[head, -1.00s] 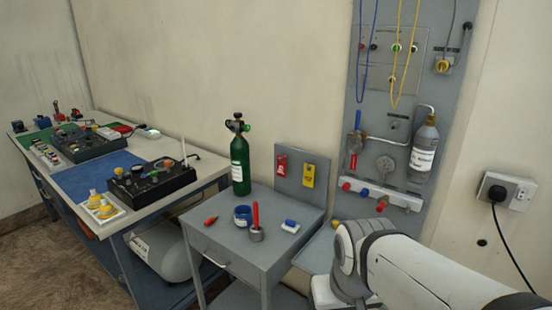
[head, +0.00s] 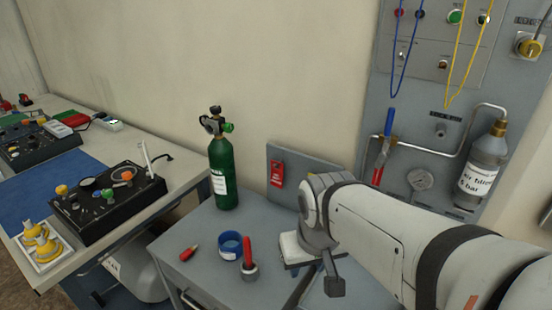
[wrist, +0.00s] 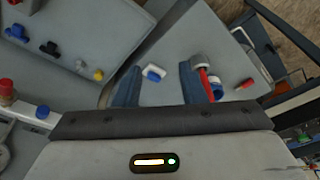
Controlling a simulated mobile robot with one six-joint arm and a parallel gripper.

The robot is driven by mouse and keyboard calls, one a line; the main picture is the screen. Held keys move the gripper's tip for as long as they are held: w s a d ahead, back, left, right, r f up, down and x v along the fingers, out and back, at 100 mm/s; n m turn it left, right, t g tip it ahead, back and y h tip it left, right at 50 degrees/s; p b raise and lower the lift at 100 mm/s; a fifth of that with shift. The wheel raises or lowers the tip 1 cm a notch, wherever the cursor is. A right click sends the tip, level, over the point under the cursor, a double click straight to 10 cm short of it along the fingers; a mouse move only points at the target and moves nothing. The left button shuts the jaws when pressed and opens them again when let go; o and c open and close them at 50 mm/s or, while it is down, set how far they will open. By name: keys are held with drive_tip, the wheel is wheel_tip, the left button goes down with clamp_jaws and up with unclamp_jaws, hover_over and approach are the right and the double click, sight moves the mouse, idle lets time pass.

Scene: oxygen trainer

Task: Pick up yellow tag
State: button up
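My gripper (head: 312,291) is over the small grey table, pointing down. In the wrist view my gripper (wrist: 158,68) shows two blue-grey fingers well apart with nothing held between them. I cannot make out the tag in the wrist view.
On the small table (head: 205,270) are a blue cup-like ring (head: 229,246), a red-handled tool (head: 248,256), a red object (head: 190,253) and a green cylinder (head: 223,175). A blue-and-white block (wrist: 153,73) lies below the fingers. A grey wall panel (head: 400,95) with pipes stands right.

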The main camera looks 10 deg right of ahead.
drive_tip(key=shift+o, duration=0.7)
drive_tip(key=shift+w, duration=0.2)
drive_tip(key=o, duration=0.5)
drive_tip(key=w+d+r+m, duration=0.1)
drive_tip(key=w, duration=0.2)
drive_tip(key=w+d+r+m+h+p, duration=0.1)
drive_tip(key=w, duration=0.3)
drive_tip(key=w+d+r+m, duration=0.1)
drive_tip(key=w, duration=0.3)
drive_tip(key=shift+d+r+m+p, duration=0.3)
drive_tip(key=w+d+m, duration=0.2)
drive_tip(key=w, duration=0.3)
drive_tip(key=w+d+m+h+p, duration=0.1)
drive_tip(key=w+d, duration=0.2)
drive_tip(key=w, duration=0.3)
drive_tip(key=w+d+f+m+h, duration=0.1)
drive_tip(key=w+d+m, duration=0.1)
drive_tip(key=w, duration=0.4)
drive_tip(key=shift+d+m+p, duration=0.3)
drive_tip(key=shift+d+p, duration=0.05)
drive_tip(key=shift+p, duration=0.05)
drive_tip(key=shift+t, duration=0.3)
drive_tip(key=shift+s+a+p+x, duration=0.15)
drive_tip(key=shift+p+x, duration=0.15)
drive_tip(key=shift+x, duration=1.55)
drive_tip(key=shift+s+a+p+x, duration=0.15)
drive_tip(key=shift+p+x, duration=0.15)
drive_tip(key=shift+x, duration=1.5)
